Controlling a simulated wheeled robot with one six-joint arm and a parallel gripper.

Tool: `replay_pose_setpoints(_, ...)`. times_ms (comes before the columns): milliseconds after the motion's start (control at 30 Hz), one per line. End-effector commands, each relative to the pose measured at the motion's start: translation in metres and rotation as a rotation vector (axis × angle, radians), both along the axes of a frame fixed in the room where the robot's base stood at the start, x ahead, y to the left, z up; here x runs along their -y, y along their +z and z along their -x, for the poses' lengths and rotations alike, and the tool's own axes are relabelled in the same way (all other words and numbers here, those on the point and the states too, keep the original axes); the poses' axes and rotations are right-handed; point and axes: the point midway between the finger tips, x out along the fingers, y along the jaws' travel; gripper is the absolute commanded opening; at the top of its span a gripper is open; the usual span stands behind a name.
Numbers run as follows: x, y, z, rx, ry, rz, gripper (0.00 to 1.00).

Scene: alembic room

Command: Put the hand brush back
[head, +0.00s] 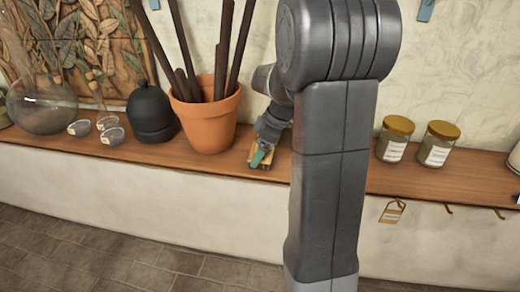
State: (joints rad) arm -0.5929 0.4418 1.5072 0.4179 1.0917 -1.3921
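My gripper (263,146) is low over the wooden shelf, just right of the terracotta pot, and partly hidden by my arm. A small teal and yellow-tan thing (261,157) shows right at its fingertips, at the shelf's surface. It may be the hand brush, but it is too small and covered to be sure. I cannot tell whether my fingers are closed on it or only beside it. No other thing in view is clearly a hand brush.
The terracotta pot (209,117) holds several dark rods. A black jar (151,115), small glass dishes (112,135) and a round glass vessel (42,104) stand left. Two gold-lidded jars (394,139) stand right. Hooks (448,209) and a tag (392,212) hang below the shelf (390,180).

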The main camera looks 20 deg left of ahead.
Motion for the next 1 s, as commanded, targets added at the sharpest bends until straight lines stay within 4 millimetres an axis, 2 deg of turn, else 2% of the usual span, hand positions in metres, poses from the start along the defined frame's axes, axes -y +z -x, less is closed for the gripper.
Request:
replay_pose_setpoints(433,0.000,-0.011,0.000,0.001,0.000,0.000,0.62)
replay_pose_setpoints(467,0.000,-0.010,0.000,0.001,0.000,0.000,0.86)
replay_pose_setpoints(533,0.000,-0.009,0.000,0.001,0.000,0.000,1.00)
replay_pose_setpoints(867,0.000,-0.004,0.000,0.001,0.000,0.000,1.00)
replay_pose_setpoints(1000,0.009,0.015,-0.003,0.006,0.000,-0.002,1.00)
